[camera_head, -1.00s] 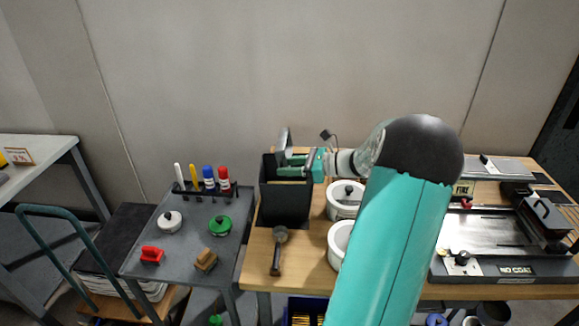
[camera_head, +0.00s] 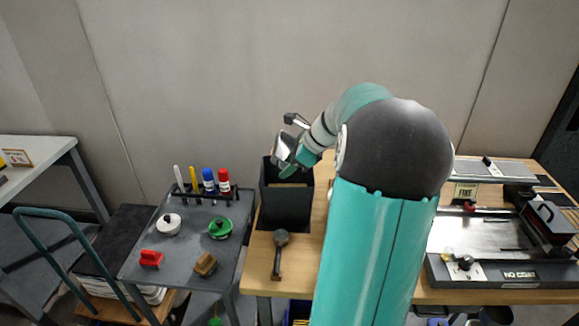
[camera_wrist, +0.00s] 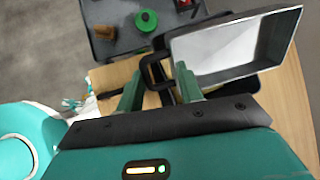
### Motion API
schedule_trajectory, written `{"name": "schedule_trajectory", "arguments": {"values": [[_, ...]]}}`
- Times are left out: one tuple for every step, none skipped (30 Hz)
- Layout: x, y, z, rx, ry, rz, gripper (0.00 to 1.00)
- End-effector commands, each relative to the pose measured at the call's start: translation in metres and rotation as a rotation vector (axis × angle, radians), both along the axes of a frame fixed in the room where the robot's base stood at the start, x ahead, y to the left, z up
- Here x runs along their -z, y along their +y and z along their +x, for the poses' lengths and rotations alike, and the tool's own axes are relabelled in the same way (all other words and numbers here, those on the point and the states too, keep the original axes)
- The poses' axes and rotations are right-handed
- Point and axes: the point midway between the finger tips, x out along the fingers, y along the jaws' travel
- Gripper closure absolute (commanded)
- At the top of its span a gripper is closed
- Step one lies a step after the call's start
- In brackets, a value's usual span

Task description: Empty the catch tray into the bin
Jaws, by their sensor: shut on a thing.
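My gripper (camera_head: 296,157) is shut on the catch tray (camera_head: 283,147), a shallow metal pan, above the bin. In the wrist view my gripper's fingers (camera_wrist: 160,98) close on the tray's dark loop handle. The tray (camera_wrist: 222,52) shows there as a pale, empty-looking pan with a dark rim, tilted. The bin (camera_head: 286,207) is a dark open box on the wooden bench. Something yellowish shows at its mouth; most of its inside is hidden from me.
A dark-headed tool (camera_head: 279,255) lies in front of the bin. A machine marked NO COAT (camera_head: 490,235) stands on the bench's right.

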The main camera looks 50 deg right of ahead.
Motion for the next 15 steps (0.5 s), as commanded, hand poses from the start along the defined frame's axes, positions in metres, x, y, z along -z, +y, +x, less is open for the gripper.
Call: {"name": "schedule_trajectory", "arguments": {"values": [[-0.002,0.001,0.001,-0.004,0.035,-0.031,0.97],[-0.002,0.001,0.002,-0.003,0.056,-0.050,0.97],[-0.005,0.002,0.003,-0.005,0.083,-0.074,0.97],[-0.008,0.003,0.004,-0.006,0.104,-0.090,0.97],[-0.010,0.003,0.004,-0.004,0.125,-0.107,0.97],[-0.014,0.003,0.005,-0.004,0.150,-0.129,0.97],[-0.017,0.003,0.005,-0.005,0.171,-0.145,0.97],[-0.019,0.004,0.005,-0.006,0.193,-0.160,0.97],[-0.023,0.004,0.006,-0.005,0.221,-0.182,0.97],[-0.026,0.004,0.006,-0.004,0.240,-0.200,0.97],[-0.028,0.005,0.007,-0.005,0.261,-0.216,0.97],[-0.031,0.005,0.007,-0.006,0.291,-0.238,0.97],[-0.034,0.005,0.008,-0.004,0.311,-0.255,0.97],[-0.037,0.005,0.008,-0.003,0.330,-0.273,0.97],[-0.040,0.005,0.009,-0.004,0.360,-0.292,0.97]]}}
